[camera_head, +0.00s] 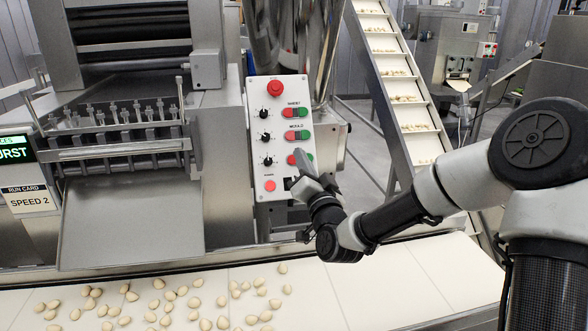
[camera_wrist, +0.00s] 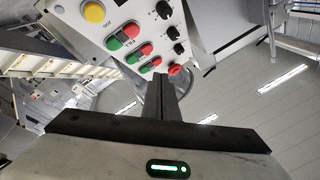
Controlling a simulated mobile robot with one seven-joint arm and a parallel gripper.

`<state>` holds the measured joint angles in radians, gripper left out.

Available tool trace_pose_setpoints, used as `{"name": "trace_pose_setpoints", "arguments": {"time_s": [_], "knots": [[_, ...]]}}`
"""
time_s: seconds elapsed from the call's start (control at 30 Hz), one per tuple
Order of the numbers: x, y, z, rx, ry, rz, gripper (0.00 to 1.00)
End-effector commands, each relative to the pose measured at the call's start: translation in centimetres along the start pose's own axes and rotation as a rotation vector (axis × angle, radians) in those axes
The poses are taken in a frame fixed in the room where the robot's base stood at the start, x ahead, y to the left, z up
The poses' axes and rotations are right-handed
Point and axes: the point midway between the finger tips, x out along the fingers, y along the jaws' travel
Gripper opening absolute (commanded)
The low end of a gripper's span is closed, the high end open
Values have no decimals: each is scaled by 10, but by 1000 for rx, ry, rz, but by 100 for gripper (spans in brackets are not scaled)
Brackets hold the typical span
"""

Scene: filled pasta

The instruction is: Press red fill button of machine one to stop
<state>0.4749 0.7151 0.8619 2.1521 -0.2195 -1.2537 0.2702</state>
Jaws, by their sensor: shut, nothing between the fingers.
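The grey control panel (camera_head: 264,140) has three rows of paired red and green buttons; the upper two read SHEET and MOULD. In the lowest pair, the red button (camera_head: 292,159) shows just left of my fingers, and the green one is partly covered. My gripper (camera_head: 302,158) is shut and empty, its fingers pointing up in front of the panel's lower right; contact cannot be told. In the wrist view the panel is upside down, with the same red button (camera_wrist: 131,29) near a yellow button (camera_wrist: 93,12). The shut fingers (camera_wrist: 160,78) appear below the button pairs.
A conveyor (camera_head: 325,295) with filled pasta runs in front. A sloped conveyor (camera_head: 395,75) rises behind. A run card (camera_head: 28,199) reads SPEED 2.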

Motion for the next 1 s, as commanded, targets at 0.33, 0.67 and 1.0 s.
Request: {"name": "trace_pose_setpoints", "arguments": {"time_s": [0.33, 0.67, 1.0], "knots": [[0, 0, -1, 6, 8, -2, 0], [19, 16, 15, 8, 8, -1, 0], [50, 39, 40, 5, 7, -3, 0]]}}
